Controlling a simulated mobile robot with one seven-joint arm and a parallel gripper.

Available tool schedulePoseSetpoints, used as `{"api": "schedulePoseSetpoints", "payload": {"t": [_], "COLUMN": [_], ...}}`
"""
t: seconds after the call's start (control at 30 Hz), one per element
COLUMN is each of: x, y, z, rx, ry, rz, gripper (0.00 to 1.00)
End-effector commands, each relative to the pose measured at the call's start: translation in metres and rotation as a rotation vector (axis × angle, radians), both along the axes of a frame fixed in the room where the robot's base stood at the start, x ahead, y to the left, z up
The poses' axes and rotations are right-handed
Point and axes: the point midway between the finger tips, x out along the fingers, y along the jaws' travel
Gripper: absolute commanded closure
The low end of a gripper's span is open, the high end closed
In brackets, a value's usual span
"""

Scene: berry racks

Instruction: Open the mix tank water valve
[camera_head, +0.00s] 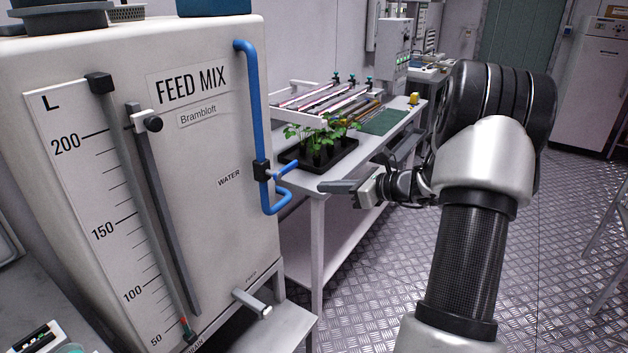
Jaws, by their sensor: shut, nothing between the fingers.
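The white mix tank (205,200) fills the left of the head view, lettered "FEED MIX" with a level scale. A blue water pipe (253,100) runs down its right side, beside the "WATER" label. On the pipe sits a black valve body (262,171) with a short blue handle (287,164) sticking out to the right. Below it the pipe bends into a hooked blue end (281,204). My gripper (325,187) is shut and empty, to the right of the valve and apart from the handle, its fingers pointing left toward the tank.
A white bench (385,142) stands behind, with a black tray (290,156) of green plants close behind my gripper. A lower spout (252,302) juts from the tank front.

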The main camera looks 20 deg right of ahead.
Motion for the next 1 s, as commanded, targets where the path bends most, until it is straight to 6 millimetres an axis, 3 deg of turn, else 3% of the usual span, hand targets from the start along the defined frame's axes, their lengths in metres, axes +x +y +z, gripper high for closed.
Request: {"api": "schedulePoseSetpoints", "payload": {"t": [0.47,0.53,0.7,1.0], "x": [0.074,0.074,0.073,0.073], "y": [0.051,0.049,0.049,0.049], "z": [-0.032,-0.015,0.003,0.01], "rx": [0.0,-0.005,-0.002,0.0], "ry": [0.0,-0.004,-0.001,0.0], "rz": [0.005,0.002,0.002,0.002], "gripper": [1.0,1.0,1.0,1.0]}}
